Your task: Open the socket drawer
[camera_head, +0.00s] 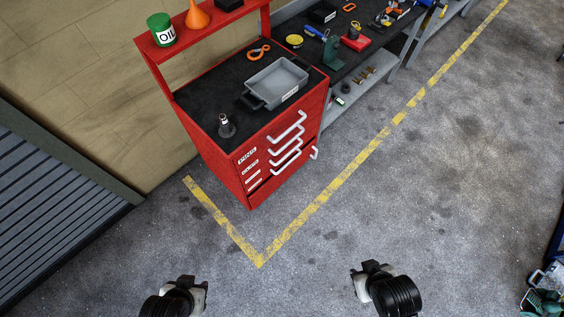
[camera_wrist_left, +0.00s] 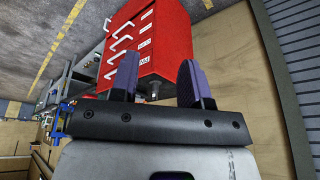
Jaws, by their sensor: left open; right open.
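A red tool cabinet (camera_head: 222,165) stands beyond my grippers, with several labelled drawers and white bar handles (camera_head: 287,137) on its front. The labels (camera_head: 248,157) are too small to read, so I cannot tell which drawer is the socket drawer. The drawers look shut. My left gripper (camera_head: 186,284) is at the bottom left of the head view, well short of the cabinet. In the left wrist view its fingers (camera_wrist_left: 159,82) are apart with nothing between them, and the cabinet (camera_wrist_left: 165,40) appears tilted beyond. My right gripper (camera_head: 370,269) is open and empty over the floor.
A grey tray (camera_head: 276,83), a small metal item (camera_head: 226,127) and an orange tool (camera_head: 258,51) lie on the cabinet top. An oil can (camera_head: 161,30) and orange funnel (camera_head: 197,15) stand on its shelf. A workbench (camera_head: 362,62) adjoins it. The floor in front is clear.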

